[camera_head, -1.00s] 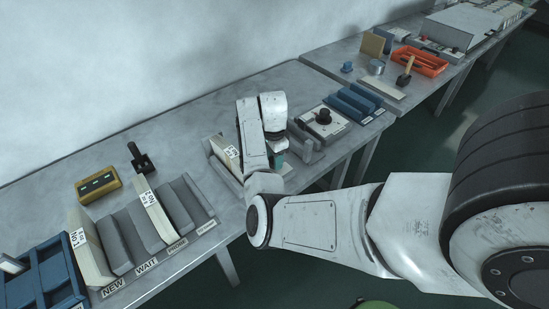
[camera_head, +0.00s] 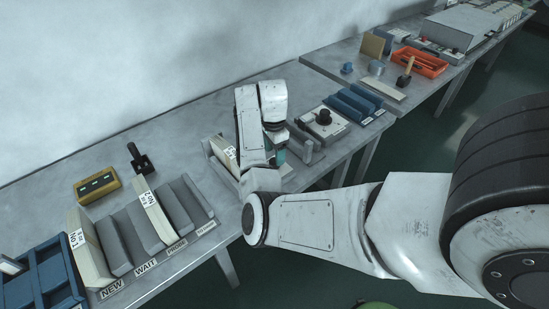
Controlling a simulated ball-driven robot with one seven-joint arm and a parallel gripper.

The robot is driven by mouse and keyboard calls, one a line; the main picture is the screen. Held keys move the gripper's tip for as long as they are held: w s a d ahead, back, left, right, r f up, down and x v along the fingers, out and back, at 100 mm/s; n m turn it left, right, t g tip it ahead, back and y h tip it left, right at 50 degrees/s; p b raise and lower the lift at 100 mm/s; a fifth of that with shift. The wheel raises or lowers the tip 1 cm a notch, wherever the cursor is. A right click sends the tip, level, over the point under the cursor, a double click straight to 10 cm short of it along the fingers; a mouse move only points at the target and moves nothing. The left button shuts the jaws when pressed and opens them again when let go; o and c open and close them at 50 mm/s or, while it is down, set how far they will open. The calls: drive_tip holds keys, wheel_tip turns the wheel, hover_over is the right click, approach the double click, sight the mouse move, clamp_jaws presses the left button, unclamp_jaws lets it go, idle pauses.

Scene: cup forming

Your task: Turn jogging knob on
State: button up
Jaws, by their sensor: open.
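A black round knob (camera_head: 324,116) stands on a pale box (camera_head: 328,128) on the near table, right of my arm's end. I cannot read any label on it. My gripper (camera_head: 280,154) is partly in view, pointing down left of the knob and apart from it. It is open, with its fingertips largely hidden by my arm. A stack of pale cards (camera_head: 224,152) with a number label stands in a holder just left of my gripper.
Grey upright plates (camera_head: 316,152) stand between my gripper and the knob box. Blue trays (camera_head: 352,104) lie right of the knob. A grey rack (camera_head: 118,243) with cards, a yellow block (camera_head: 97,186) and a blue crate (camera_head: 40,285) are at left. An orange tray (camera_head: 420,62) is on the far table.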

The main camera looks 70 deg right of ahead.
sight(274, 160)
wheel_tip(274, 160, up, 7)
drive_tip(key=shift+r+b, duration=0.15)
drive_tip(key=shift+b, duration=0.25)
drive_tip(key=shift+d, duration=0.1)
idle(0.3)
